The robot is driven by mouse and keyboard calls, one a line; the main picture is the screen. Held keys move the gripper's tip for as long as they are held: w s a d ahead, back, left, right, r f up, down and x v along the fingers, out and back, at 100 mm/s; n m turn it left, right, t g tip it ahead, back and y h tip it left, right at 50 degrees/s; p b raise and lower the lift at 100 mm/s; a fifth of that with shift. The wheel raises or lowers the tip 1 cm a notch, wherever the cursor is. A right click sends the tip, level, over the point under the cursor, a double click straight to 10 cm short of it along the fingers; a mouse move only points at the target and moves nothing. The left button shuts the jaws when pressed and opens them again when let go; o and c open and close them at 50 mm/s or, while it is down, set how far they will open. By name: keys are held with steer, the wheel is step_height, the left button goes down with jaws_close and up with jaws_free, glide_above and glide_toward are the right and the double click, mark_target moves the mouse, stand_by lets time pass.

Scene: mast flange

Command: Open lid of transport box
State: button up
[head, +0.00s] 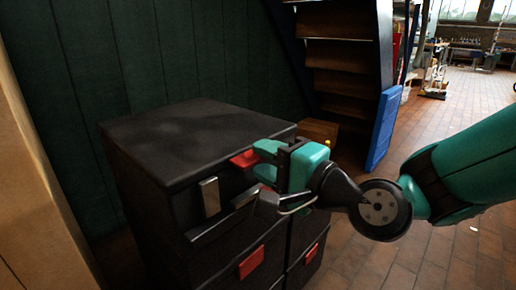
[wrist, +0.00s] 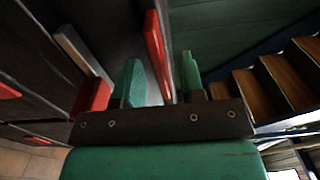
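The black transport box (head: 190,140) stands at the left with its dark flat lid down. A red tab (head: 243,158) sits at the lid's front edge; it also shows in the wrist view (wrist: 156,45). My gripper (head: 258,162) is at the box's upper front edge, right beside this tab. In the wrist view its two teal fingers (wrist: 160,80) are apart, with the red tab in line with the gap between them. I cannot tell whether a finger touches the tab. The head view partly hides the fingertips.
The box front has a grey metal plate (head: 209,197) and lower red tabs (head: 251,262). A green panelled wall (head: 150,50) is close behind. Wooden stairs (head: 337,55) and a blue panel (head: 384,128) stand behind right. Brick floor (head: 400,258) is free at right.

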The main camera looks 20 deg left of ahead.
steer(key=shift+x, duration=1)
steer(key=shift+c, duration=0.2)
steer(key=shift+d, duration=0.1)
jaws_close()
